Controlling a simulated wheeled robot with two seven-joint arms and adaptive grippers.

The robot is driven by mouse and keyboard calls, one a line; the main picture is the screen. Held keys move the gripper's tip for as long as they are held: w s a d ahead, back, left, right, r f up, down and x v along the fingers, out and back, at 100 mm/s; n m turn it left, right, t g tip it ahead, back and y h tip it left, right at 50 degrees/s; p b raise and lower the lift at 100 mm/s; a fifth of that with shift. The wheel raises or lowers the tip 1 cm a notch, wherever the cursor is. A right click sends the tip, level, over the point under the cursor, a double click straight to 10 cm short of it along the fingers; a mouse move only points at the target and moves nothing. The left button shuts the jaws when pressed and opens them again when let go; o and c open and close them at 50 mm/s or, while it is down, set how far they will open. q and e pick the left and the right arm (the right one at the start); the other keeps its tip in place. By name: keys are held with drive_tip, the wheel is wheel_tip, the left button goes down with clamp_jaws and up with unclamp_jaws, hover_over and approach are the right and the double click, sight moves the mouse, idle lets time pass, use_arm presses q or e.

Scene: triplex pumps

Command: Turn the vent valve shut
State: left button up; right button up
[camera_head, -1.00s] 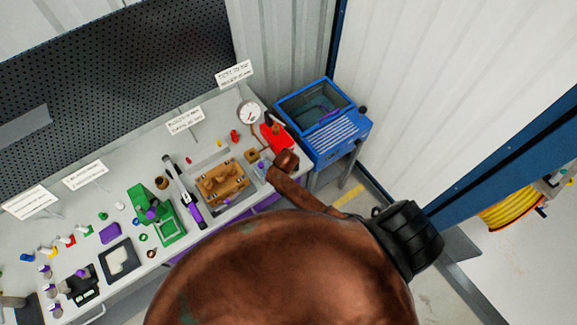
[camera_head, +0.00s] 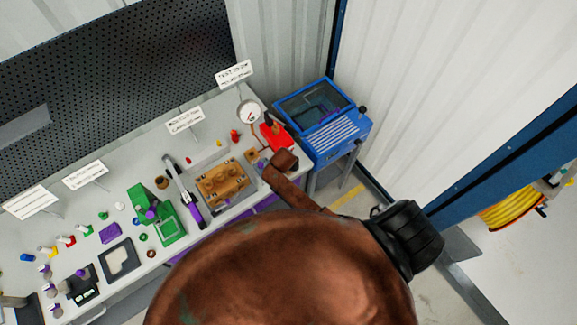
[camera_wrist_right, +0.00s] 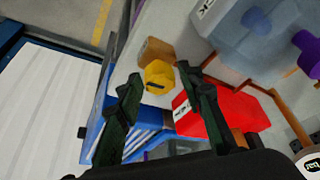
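In the right wrist view a yellow faceted knob (camera_wrist_right: 158,77) with a dark slot stands beside a tan block (camera_wrist_right: 155,50); it looks like the vent valve's handle, though I cannot be sure. My right gripper (camera_wrist_right: 157,78) is open, its two dark green fingers apart, with the knob showing between the fingertips. I cannot tell whether either finger touches it. In the head view my brown arm covers this gripper and the knob. My left gripper is not in view.
A red box (camera_wrist_right: 232,112) sits close by the right finger. A blue cabinet (camera_head: 325,118) stands beyond the bench end. A round gauge (camera_head: 249,113) and a pump block (camera_head: 222,182) are near the arm. Several small parts cover the bench's left side.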

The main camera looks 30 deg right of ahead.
drive_tip(key=shift+o, duration=0.6)
drive_tip(key=shift+a+r, duration=0.1)
drive_tip(key=shift+r, duration=0.1)
drive_tip(key=v, duration=1.1)
drive_tip(key=shift+s+r, duration=0.15)
drive_tip(key=shift+r, duration=0.1)
